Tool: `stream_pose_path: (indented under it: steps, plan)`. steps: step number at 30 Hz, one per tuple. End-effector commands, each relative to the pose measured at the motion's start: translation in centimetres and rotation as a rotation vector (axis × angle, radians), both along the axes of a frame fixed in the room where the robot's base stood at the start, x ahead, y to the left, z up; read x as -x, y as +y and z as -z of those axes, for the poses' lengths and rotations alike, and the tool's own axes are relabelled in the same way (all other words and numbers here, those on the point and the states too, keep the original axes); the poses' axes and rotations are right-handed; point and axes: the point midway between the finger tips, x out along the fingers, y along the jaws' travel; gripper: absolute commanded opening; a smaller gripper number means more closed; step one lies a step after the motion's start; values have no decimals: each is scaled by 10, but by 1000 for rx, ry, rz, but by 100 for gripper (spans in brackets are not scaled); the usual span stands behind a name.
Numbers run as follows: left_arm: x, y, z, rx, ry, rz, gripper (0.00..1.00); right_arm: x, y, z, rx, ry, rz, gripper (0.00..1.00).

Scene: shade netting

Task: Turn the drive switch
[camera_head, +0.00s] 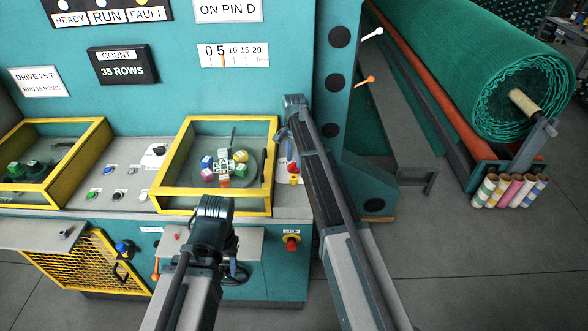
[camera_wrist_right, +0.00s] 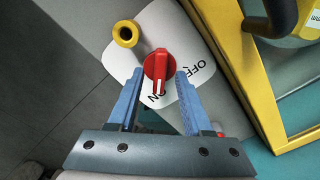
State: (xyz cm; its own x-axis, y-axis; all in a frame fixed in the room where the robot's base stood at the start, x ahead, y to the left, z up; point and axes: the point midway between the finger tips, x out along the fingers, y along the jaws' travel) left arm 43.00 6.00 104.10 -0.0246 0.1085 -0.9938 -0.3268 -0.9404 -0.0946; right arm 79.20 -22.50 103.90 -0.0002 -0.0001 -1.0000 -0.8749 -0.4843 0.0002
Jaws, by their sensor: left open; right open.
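The drive switch is a red knob (camera_wrist_right: 158,68) on a white plate (camera_wrist_right: 141,60) printed OFF and ON in the right wrist view. A white mark on the knob's lower end points toward ON. My right gripper (camera_wrist_right: 159,82) is open, with its blue fingers on either side of the knob; I cannot tell whether they touch it. In the head view the red switch (camera_head: 291,167) sits at the panel's right end, just below my right gripper (camera_head: 286,138). My left gripper (camera_head: 213,205) is in front of the panel's edge, away from the switch; its fingertips are mostly hidden.
A yellow post (camera_wrist_right: 126,33) stands beside the switch. A yellow-framed window box (camera_head: 212,203) adjoins it on the left. A red stop button (camera_head: 291,243) is on the front face below. A teal upright (camera_head: 340,100) and a green netting roll (camera_head: 470,60) are to the right.

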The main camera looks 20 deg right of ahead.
Motion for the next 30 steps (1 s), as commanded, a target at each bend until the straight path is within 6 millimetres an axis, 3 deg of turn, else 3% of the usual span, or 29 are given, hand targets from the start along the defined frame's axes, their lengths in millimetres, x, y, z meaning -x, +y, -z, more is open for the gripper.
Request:
stream_pose_path:
  steps: [3,13,21,30]
  plan:
    - [0,0,13,0,0,1,50,0,0,13,0,0,0,50]
    - [0,0,13,0,0,1,50,0,0,13,0,0,0,50]
    - [0,0,13,0,0,1,50,0,0,13,0,0,0,1]
    - [0,0,13,0,0,1,50,0,0,13,0,0,-2,0]
